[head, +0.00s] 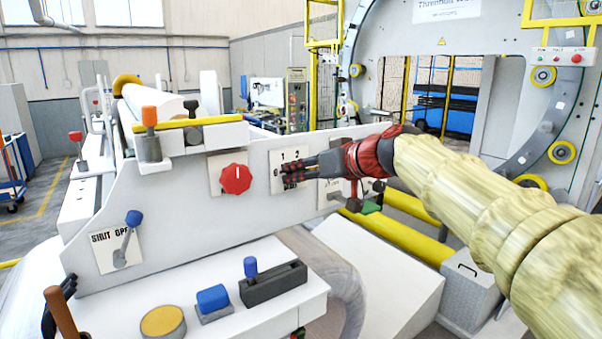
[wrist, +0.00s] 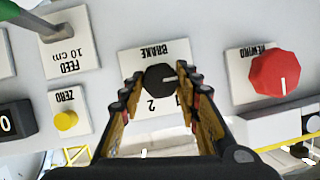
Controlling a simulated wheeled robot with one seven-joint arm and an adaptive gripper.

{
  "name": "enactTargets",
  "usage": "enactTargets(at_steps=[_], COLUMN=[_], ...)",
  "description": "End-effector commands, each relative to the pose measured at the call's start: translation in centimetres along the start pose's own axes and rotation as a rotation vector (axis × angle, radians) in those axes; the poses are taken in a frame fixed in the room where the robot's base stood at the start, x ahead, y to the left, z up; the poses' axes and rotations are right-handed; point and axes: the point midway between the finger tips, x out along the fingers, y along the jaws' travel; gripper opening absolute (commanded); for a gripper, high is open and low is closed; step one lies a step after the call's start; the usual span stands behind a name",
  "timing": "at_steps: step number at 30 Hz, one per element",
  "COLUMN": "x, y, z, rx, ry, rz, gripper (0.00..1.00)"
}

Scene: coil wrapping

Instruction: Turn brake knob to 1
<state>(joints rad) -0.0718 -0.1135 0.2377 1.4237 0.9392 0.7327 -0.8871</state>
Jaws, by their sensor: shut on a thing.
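The brake knob (wrist: 160,77) is black, with a white pointer line, on a white plate marked BRAKE, 1 and 2. The wrist view shows the plate upside down, with 2 at lower left and 1 at lower right. The pointer line points to the picture's right there. My gripper (wrist: 161,86) has one finger on each side of the knob and is shut on it. In the head view my gripper (head: 288,175) reaches in from the right to the brake plate (head: 290,154), and its fingers hide the knob.
The red REWIND knob (wrist: 280,74) sits beside the brake plate; it also shows in the head view (head: 235,179). On the other side are a FEED lever (wrist: 62,32) and a yellow ZERO button (wrist: 66,120). A white console (head: 230,305) with controls stands below the panel.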

Motion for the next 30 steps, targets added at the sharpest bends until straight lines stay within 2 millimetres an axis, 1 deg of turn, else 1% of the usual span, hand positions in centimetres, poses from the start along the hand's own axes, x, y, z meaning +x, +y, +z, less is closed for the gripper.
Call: enactTargets(at_steps=[1,3,9,14,20,30], x=[0.01,0.01,0.02,0.06,0.15,0.19], y=[0.0,0.0,0.05,0.17,0.32,0.49], z=[0.01,0.01,0.05,0.17,0.33,0.44], rx=[0.0,0.0,0.012,0.059,0.179,0.469], ry=[0.0,0.0,0.001,0.002,0.007,0.018], rz=[0.0,0.0,-0.005,-0.024,-0.074,-0.196], gripper=[0.11,0.07,0.07,0.07,0.07,0.07])
